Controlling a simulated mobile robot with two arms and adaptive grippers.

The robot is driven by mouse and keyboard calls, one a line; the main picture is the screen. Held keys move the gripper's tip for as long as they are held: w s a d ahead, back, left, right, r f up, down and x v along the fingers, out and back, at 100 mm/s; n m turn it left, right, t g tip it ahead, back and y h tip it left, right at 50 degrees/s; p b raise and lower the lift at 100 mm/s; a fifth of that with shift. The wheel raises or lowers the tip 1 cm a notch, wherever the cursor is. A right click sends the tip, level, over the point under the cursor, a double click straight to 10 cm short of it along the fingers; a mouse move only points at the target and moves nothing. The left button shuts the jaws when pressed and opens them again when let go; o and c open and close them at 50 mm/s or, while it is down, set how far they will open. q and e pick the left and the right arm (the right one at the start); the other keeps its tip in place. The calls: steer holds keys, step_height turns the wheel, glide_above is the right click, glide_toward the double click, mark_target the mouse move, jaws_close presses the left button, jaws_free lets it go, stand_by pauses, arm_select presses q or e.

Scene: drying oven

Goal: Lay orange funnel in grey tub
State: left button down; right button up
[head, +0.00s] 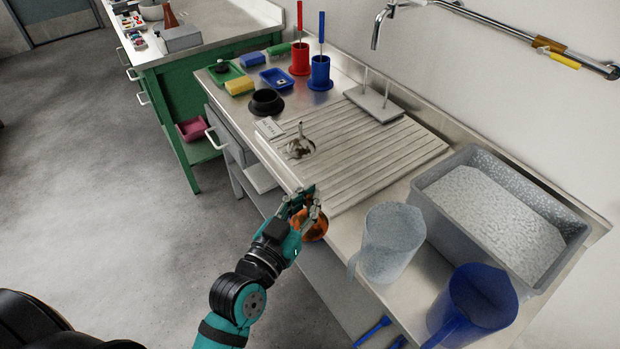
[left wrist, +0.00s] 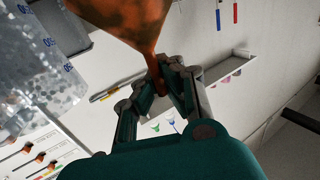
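The orange funnel (head: 314,230) is by the front edge of the counter in the head view, partly hidden behind my left gripper (head: 304,202). In the left wrist view the funnel (left wrist: 128,22) has its wide cone at the top, and its narrow stem sits between the fingertips of my left gripper (left wrist: 165,78), which are closed on it. The grey tub (head: 452,231) stands on the right part of the counter, with a pale speckled surface inside. The funnel is apart from the tub, to its left. My right gripper is not in view.
A clear pitcher (head: 389,243) and a blue pitcher (head: 474,304) stand in front of the tub. The ribbed drainboard (head: 365,150) is mostly bare. A black ring-shaped item (head: 266,102), sponges and red and blue holders stand farther back. A tap (head: 379,28) hangs above.

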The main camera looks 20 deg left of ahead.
arm_select(q)
steer(key=shift+s+d+r, duration=0.1)
steer(key=shift+s+d, duration=0.1)
steer(key=shift+s, duration=0.65)
